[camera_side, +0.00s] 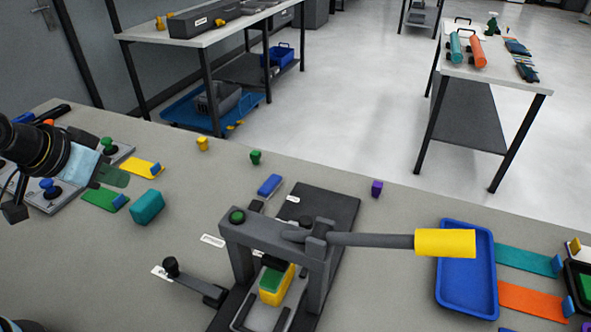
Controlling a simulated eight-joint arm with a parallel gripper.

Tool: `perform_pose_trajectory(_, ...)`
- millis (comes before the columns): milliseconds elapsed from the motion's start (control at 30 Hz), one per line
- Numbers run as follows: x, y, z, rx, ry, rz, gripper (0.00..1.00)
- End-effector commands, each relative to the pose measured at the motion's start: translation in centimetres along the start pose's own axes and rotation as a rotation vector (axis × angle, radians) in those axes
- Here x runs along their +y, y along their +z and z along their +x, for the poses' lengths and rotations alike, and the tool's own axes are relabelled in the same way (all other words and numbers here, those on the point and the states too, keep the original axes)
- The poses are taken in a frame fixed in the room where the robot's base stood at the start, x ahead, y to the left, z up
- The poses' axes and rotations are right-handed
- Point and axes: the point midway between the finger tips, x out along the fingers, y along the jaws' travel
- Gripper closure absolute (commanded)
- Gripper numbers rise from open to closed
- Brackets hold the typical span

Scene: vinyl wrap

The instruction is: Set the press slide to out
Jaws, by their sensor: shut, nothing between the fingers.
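The grey press (275,238) stands at the front middle on a dark base plate (335,205). Its lever ends in a yellow grip (445,243) and points right. A yellow block with a green top (277,280) sits under the press frame, in a grey-framed carrier. A black knob (171,266) stands on a dark bar (205,290) at the left of the base. I cannot tell for sure which part is the slide; the label writing is too small to read. My gripper (62,155) is at the left edge, shut and well away from the press, its fingertips hard to make out.
A blue tray (465,226) lies right of the press. A teal block (147,207), a blue block (270,185) and small yellow, green and purple pieces stand around the table. Knobbed panels and coloured strips lie at the left.

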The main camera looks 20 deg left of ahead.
Motion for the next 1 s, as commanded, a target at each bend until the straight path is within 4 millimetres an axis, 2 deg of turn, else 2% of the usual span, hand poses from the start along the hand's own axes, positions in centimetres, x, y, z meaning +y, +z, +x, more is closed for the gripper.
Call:
perform_pose_trajectory(167, 0.0, 0.0, 0.0, 0.0, 0.0, 0.0, 1.0)
perform_pose_trajectory(200, 0.0, 0.0, 0.0, 0.0, 0.0, 0.0, 0.97)
perform_pose_trajectory(333, 0.3, -0.5, -0.1, -0.01, 0.007, 0.006, 0.77)
perform_pose_trajectory(467, 1.8, -2.5, -0.5, -0.053, 0.031, 0.032, 0.57)
perform_pose_trajectory(533, 3.0, -4.1, -0.7, -0.089, 0.05, 0.055, 0.48)
perform_pose_trajectory(800, 9.3, -9.6, -0.4, -0.247, 0.111, 0.154, 0.48)
perform_pose_trajectory(1000, 14.9, -12.2, 0.7, -0.364, 0.138, 0.235, 0.48)
